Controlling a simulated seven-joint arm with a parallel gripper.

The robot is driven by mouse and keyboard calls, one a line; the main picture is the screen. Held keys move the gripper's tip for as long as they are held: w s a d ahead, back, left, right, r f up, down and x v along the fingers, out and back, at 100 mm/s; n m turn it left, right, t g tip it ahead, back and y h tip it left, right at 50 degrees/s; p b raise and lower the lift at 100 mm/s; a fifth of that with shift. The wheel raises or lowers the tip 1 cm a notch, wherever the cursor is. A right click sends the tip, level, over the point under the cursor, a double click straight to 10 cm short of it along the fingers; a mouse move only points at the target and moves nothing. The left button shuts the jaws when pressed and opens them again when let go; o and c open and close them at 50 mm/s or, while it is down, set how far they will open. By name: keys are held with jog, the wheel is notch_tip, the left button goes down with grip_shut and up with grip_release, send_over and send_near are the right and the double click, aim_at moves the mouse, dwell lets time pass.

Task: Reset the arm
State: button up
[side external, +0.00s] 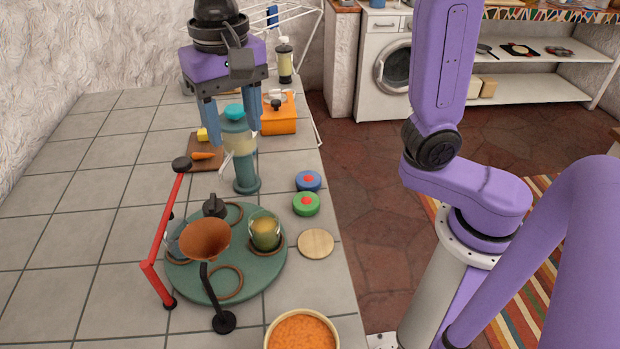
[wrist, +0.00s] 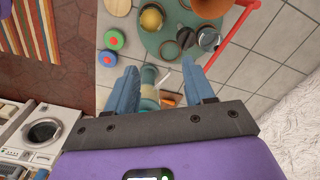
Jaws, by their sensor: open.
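My gripper (side external: 234,139) hangs over the tiled counter with its two blue fingers pointing down. It is open, with a wide gap and nothing clamped in it. In the side view a teal dispenser with a pale band and bright teal cap (side external: 246,170) stands upright on the counter, in line with the gap. In the wrist view the fingers (wrist: 161,72) are spread and the dispenser (wrist: 149,77) shows between them, partly cut off by the gripper body. I cannot tell how far its top reaches between the fingers.
A green round tray (side external: 215,285) holds a glass jar (side external: 264,231); a copper funnel (side external: 206,240) sits above it. A red jointed stand (side external: 160,235) is left of it. Blue (side external: 308,180) and green (side external: 306,204) buttons, a wooden disc (side external: 316,243) and soup bowl (side external: 301,331) line the right edge.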

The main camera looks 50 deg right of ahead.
jog(key=s+d+f+n, duration=0.6)
jog(key=s+d+n, duration=0.2)
jog(key=s+d, duration=0.1)
jog(key=s+d+f+n, duration=0.5)
jog(key=s+d+n, duration=0.3)
jog(key=s+d, duration=0.1)
jog(key=shift+f, duration=0.4)
